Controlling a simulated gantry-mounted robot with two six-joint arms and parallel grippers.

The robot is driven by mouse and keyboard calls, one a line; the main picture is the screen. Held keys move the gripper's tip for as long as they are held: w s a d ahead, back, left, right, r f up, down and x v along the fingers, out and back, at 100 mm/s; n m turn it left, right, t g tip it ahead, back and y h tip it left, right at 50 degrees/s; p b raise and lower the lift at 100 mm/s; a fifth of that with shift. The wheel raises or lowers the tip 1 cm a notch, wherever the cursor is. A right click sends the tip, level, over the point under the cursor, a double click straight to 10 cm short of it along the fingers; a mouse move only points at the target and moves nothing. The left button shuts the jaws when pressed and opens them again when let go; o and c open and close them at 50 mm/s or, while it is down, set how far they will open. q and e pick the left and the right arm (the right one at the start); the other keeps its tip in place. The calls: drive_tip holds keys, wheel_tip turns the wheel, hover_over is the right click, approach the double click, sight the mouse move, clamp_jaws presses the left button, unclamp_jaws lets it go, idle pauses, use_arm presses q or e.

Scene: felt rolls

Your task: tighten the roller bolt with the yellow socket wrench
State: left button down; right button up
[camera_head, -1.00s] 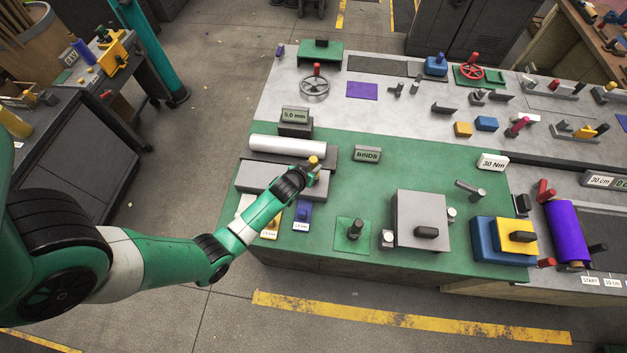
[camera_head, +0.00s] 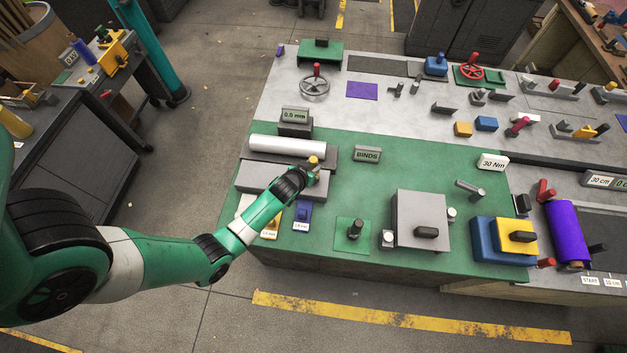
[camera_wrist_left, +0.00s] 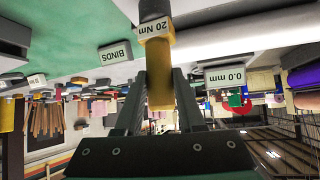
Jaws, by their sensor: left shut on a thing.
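My left gripper (camera_head: 315,172) is at the right end of the pale roller (camera_head: 288,145) and grey block (camera_head: 283,178). It is shut on the yellow socket wrench, whose yellow end (camera_head: 313,161) shows above the fingers. In the left wrist view the wrench's yellow handle (camera_wrist_left: 160,85) stands between the two fingers. A "20 Nm" label is on it, and a dark grey socket end (camera_wrist_left: 153,9) points at the pale surface. I cannot make out the roller bolt; the gripper and wrench cover that spot. My right gripper is not in view.
A "0.0 mm" display (camera_head: 295,115) stands behind the roller. A "BINDS" sign (camera_head: 367,155) is to its right, a "30 Nm" sign (camera_head: 493,161) farther right. A grey block with a dark handle (camera_head: 421,215) stands on the green mat (camera_head: 330,265). The mat between is mostly clear.

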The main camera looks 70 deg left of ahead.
use_arm(q)
drive_tip(key=shift+s+f, duration=0.15)
wheel_tip(320, 180, up, 7)
drive_tip(key=p, duration=0.6)
drive_tip(key=shift+r+p, duration=0.2)
drive_tip(key=shift+p, duration=0.1)
